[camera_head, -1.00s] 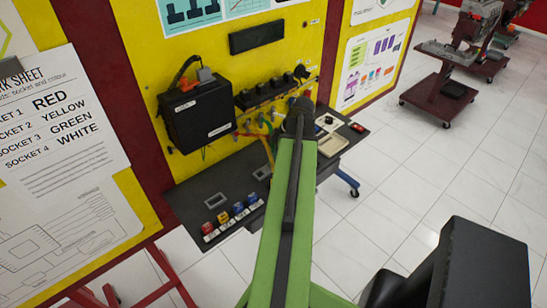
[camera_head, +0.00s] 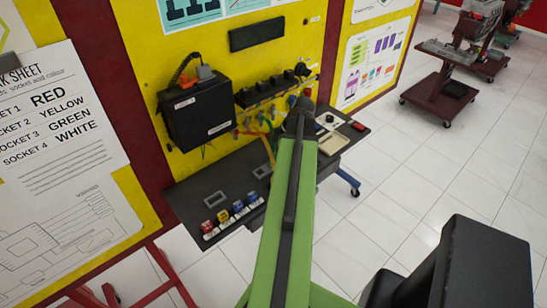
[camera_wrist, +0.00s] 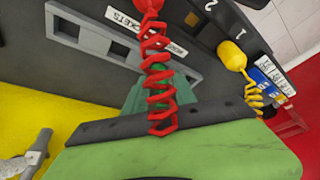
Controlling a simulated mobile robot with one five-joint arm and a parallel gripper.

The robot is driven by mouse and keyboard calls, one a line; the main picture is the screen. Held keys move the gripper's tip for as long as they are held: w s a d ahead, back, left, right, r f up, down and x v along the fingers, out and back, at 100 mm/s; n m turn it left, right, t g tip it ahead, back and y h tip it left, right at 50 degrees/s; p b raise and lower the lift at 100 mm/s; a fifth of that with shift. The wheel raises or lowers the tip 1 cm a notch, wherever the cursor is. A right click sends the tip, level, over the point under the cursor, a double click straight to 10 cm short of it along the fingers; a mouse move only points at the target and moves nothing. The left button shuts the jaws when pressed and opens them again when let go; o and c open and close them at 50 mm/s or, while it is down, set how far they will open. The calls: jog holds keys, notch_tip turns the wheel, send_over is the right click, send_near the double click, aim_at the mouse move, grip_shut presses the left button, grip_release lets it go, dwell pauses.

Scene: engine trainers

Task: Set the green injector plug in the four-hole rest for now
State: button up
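My gripper (camera_head: 300,120) is at the far end of my green arm, over the bench beside the yellow panel. The arm hides its fingertips in the head view. In the wrist view a grey slotted bar (camera_wrist: 200,80) lies behind a red coiled lead (camera_wrist: 158,75).
A yellow plug (camera_wrist: 231,56) sits near the marks 1 and 2. A black box (camera_head: 197,115) hangs on the panel. Red, yellow and blue items (camera_head: 223,216) stand in a row on the dark bench (camera_head: 190,195). A beige tray (camera_head: 333,142) lies to the right.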

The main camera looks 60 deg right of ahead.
jog(key=shift+w+p+v, duration=0.15)
jog(key=shift+p+v, duration=1.2)
jog(key=shift+v, duration=0.05)
jog(key=shift+w+p+v, duration=0.1)
jog(key=shift+p+v, duration=1.2)
jog(key=shift+v, duration=0.1)
jog(key=shift+a, duration=0.1)
jog(key=shift+r+p, duration=0.8)
jog(key=shift+r, duration=0.15)
jog(key=shift+o, duration=0.3)
jog(key=o, duration=0.5)
